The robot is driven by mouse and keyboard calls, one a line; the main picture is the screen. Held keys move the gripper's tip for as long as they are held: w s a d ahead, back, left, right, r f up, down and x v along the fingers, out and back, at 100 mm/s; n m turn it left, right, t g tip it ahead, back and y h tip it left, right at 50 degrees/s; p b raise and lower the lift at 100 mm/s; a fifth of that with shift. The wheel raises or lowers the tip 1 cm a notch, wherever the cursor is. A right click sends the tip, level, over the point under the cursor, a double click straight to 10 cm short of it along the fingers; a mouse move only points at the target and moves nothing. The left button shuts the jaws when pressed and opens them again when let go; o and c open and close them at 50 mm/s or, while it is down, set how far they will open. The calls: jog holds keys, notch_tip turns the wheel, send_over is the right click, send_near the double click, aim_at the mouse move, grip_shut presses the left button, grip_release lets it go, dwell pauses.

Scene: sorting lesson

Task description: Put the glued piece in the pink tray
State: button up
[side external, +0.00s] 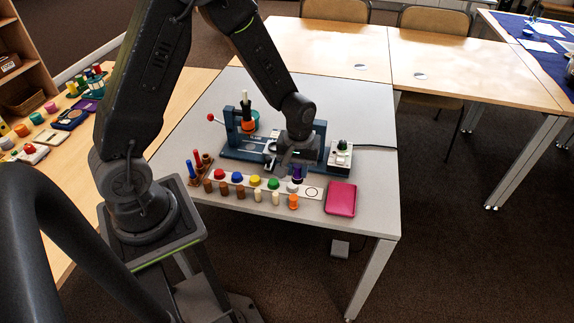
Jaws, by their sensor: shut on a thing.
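The pink tray (341,198) lies flat and empty at the front right of the grey table. My gripper (285,167) is over the table in front of the blue-framed device, left of the tray and apart from it. It is shut on what looks like a small dark purple piece (297,172), just above the white strip. The fingertips are small and dark here, so the exact grip is hard to see. No glue mark can be made out on any piece.
A white strip (312,192) holds several coloured pieces, with small pegs in front. A peg rack (200,168) stands at left. The blue-framed device (230,135) and a white box with a green knob (340,156) stand behind. The table right of the tray is clear.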

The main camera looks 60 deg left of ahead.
jog(key=w+d, duration=0.9)
jog(key=shift+s+a+f, duration=0.1)
jog(key=shift+f, duration=1.85)
jog(key=shift+s+a+f, duration=0.1)
jog(key=shift+f, duration=1.8)
jog(key=shift+f, duration=0.3)
jog(key=o, duration=0.8)
jog(key=shift+o, duration=0.3)
jog(key=o, duration=0.3)
jog(key=shift+r, duration=3.5)
